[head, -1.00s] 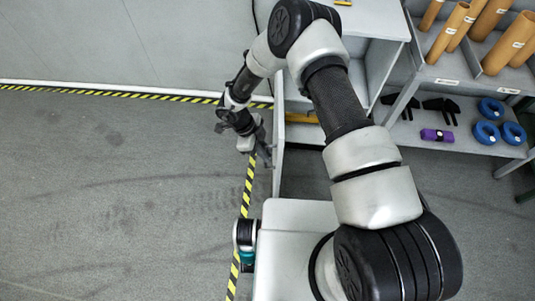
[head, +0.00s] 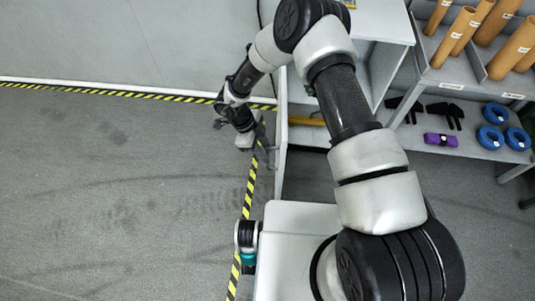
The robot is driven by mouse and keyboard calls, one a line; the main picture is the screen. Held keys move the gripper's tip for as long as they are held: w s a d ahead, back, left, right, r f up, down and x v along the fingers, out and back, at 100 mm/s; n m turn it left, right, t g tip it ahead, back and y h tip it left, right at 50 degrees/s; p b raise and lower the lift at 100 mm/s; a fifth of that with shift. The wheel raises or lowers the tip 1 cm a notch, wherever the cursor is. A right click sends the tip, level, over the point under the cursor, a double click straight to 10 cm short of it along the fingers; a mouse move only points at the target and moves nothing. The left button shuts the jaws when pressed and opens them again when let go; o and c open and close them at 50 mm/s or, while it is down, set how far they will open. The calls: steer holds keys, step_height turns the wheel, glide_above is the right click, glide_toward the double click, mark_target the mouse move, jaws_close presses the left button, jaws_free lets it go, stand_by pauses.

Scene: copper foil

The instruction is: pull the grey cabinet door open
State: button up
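The grey cabinet (head: 385,22) stands at the top centre of the head view, partly hidden behind my arm. Its grey door (head: 281,125) shows almost edge-on as a narrow upright panel, swung out from the cabinet, with part of the interior showing to its right. My gripper (head: 247,143) points down at the left, outer side of the door, close to its edge. A small dark part, perhaps the handle, shows between gripper and door; I cannot tell whether they touch. The fingers are too small and dark to tell if they are open or shut.
A yellow item (head: 307,121) lies inside the cabinet. At right, a shelf (head: 460,150) holds brown tubes (head: 465,30), blue rings (head: 490,138), a purple item (head: 441,140) and black clamps. Yellow-black tape (head: 249,195) marks the floor. The floor at left is clear.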

steer(key=v, duration=1.4)
steer(key=shift+a+r, duration=0.2)
steer(key=shift+r, duration=0.1)
